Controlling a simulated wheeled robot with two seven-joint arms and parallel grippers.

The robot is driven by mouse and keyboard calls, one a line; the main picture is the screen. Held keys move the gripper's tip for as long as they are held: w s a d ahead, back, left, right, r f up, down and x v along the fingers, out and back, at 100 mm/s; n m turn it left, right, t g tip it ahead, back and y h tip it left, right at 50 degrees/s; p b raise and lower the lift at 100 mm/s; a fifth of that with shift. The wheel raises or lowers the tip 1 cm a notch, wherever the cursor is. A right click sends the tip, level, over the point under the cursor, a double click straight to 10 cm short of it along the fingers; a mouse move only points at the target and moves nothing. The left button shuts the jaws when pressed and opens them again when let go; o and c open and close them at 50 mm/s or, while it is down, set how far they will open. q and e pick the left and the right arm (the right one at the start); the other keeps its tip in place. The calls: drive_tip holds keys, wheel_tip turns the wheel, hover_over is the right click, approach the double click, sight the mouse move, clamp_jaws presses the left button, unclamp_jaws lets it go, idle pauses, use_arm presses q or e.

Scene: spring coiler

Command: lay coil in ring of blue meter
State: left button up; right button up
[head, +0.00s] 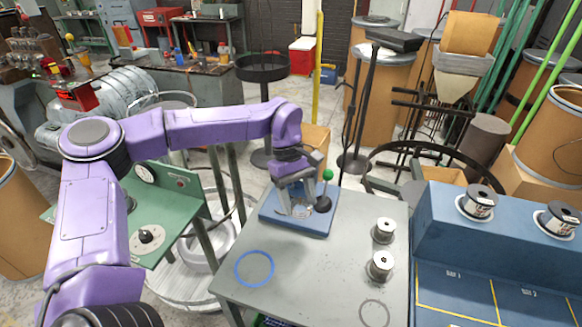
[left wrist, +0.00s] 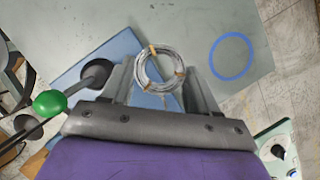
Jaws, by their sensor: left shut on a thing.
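My left gripper (head: 299,208) is over the blue base plate (head: 273,219) at the back of the grey table. It is shut on a coil (left wrist: 139,72) of silvery wire bound with tan ties, which shows between the two fingers in the left wrist view. In the head view the coil (head: 303,211) is small and partly hidden by the fingers. A blue ring (head: 254,283) lies flat on the table, in front and to the left of the gripper, with bare table inside it. No thing is clearly marked as a blue meter. My right gripper is not in view.
A lever with a green knob (head: 328,174) stands close beside the gripper. Two wire spools (head: 382,265) and a grey ring (head: 374,302) are on the table's right side. A blue bench (head: 470,245) stands right; a green panel with dials (head: 165,200) stands left. The table's middle is clear.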

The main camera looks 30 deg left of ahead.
use_arm(q)
drive_tip(key=w+a+r+n+t+y+p, duration=0.25)
drive_tip(key=a+n+t, duration=0.4)
drive_tip(key=n, duration=1.05)
drive_tip(key=shift+h, duration=0.45)
drive_tip(key=f+b, duration=0.1)
drive_tip(key=f, duration=0.1)
drive_tip(key=f+b, duration=0.3)
drive_tip(key=b, duration=0.1)
drive_tip(key=shift+w+a+f, duration=0.25)
drive_tip(key=shift+w+f, duration=0.05)
drive_tip(key=shift+f, duration=0.1)
drive_tip(key=shift+r, duration=0.1)
drive_tip(key=shift+d+p, duration=0.1)
drive_tip(key=shift+p, duration=0.2)
drive_tip(key=shift+f+b, duration=0.6)
drive_tip(key=shift+f, duration=0.9)
drive_tip(key=o, duration=1.3)
drive_tip(key=shift+r, duration=0.1)
drive_tip(key=shift+c, duration=0.2)
